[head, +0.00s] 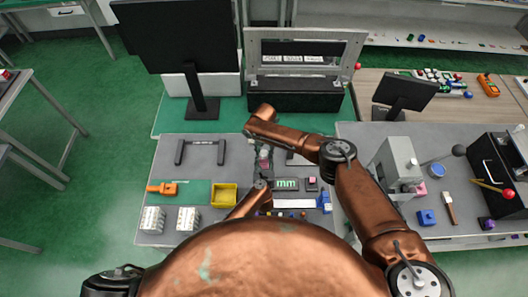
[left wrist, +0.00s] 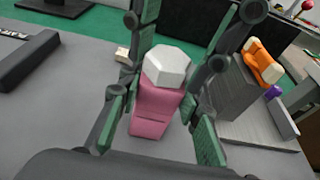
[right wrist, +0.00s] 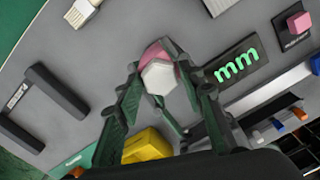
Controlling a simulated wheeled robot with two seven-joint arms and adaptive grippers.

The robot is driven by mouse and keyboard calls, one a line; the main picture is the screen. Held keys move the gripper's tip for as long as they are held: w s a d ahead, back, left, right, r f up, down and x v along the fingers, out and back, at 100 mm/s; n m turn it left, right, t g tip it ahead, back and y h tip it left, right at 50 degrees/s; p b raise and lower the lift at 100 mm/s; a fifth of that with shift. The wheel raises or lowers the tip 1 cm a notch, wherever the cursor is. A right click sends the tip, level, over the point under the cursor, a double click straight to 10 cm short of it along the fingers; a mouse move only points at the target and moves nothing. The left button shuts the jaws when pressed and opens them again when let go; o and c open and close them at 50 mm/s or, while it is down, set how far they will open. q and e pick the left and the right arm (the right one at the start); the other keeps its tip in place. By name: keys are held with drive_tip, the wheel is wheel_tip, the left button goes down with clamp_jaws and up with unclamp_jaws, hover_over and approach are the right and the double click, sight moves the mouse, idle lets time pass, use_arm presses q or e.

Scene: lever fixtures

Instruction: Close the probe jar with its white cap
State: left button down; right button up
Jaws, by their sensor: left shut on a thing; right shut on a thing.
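The probe jar is a pink body (left wrist: 157,112) with flat sides, seen between the fingers of my left gripper (left wrist: 158,128). The white six-sided cap (left wrist: 167,66) sits at the jar's top, in line with it; whether it is seated cannot be told. In the right wrist view the cap (right wrist: 158,77) lies between the fingers of my right gripper (right wrist: 165,88), with the pink jar (right wrist: 155,50) behind it. Both grippers are shut, the left on the jar and the right on the cap. In the head view my arms partly hide the jar (head: 264,153).
A lit green display (head: 286,184) stands right of the jar. A yellow bin (head: 223,194), an orange tool (head: 163,188) and a dark U-shaped bracket (head: 200,146) lie to the left. A monitor (head: 190,45) stands behind. The grey mat between bracket and bin is mostly free.

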drive_tip(key=shift+c, duration=1.3)
drive_tip(key=m, duration=0.5)
drive_tip(key=shift+s+f, duration=0.1)
drive_tip(key=m, duration=0.4)
drive_tip(key=shift+a, duration=0.1)
drive_tip(key=m, duration=0.7)
drive_tip(key=shift+m, duration=0.3)
drive_tip(key=o, duration=1.3)
drive_tip(key=shift+r, duration=2.3)
